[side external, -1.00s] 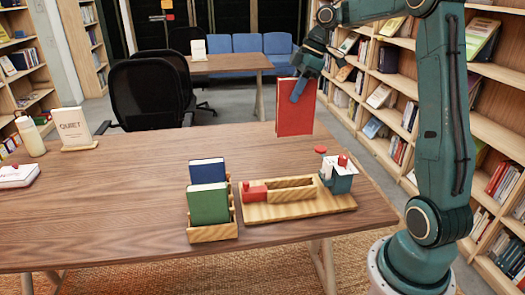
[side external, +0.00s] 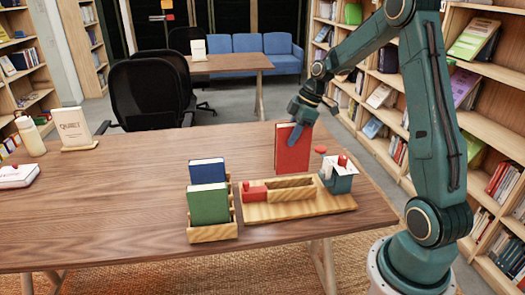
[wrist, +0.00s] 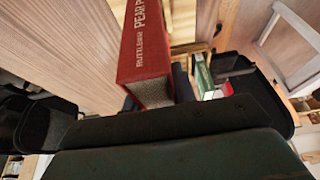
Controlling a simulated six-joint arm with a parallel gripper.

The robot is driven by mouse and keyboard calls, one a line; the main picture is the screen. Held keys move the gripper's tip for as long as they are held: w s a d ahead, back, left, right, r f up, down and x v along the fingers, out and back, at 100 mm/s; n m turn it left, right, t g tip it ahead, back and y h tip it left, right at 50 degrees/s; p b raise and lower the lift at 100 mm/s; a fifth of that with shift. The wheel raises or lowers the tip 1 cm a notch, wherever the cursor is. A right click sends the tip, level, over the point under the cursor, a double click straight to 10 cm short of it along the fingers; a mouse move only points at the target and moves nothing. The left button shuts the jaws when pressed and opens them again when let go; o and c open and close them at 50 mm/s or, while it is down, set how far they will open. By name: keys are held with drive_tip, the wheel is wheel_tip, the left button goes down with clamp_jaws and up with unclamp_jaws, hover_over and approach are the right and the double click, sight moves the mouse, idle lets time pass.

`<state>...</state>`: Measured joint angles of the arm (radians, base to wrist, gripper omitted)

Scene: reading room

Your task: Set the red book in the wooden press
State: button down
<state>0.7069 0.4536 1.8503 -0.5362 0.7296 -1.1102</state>
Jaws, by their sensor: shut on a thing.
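The red book (side external: 292,150) is upright in my gripper (side external: 298,122), which is shut on its top edge. In the side view its lower edge shows just above the far side of the wooden press (side external: 330,203); I cannot tell how high it hangs. The press is a light wooden base with a long slotted block (side external: 291,196) and a small red piece (side external: 254,191) at its left. In the wrist view the red book's spine (wrist: 147,50) with pale lettering shows; the fingertips on it are mostly hidden.
A wooden rack (side external: 213,233) holds a green book (side external: 208,204) and a blue book (side external: 207,171) left of the press. A teal box with a red knob (side external: 342,160) stands at the press's right end. A red disc (side external: 320,150) lies behind it. The table's left-middle is clear.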

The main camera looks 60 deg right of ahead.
sight(290, 160)
drive_tip(key=shift+f, duration=2)
idle(0.4)
drive_tip(key=shift+f, duration=1.55)
drive_tip(key=shift+f, duration=1.1)
drive_tip(key=c, duration=1)
unclamp_jaws()
drive_tip(key=shift+c, duration=0.2)
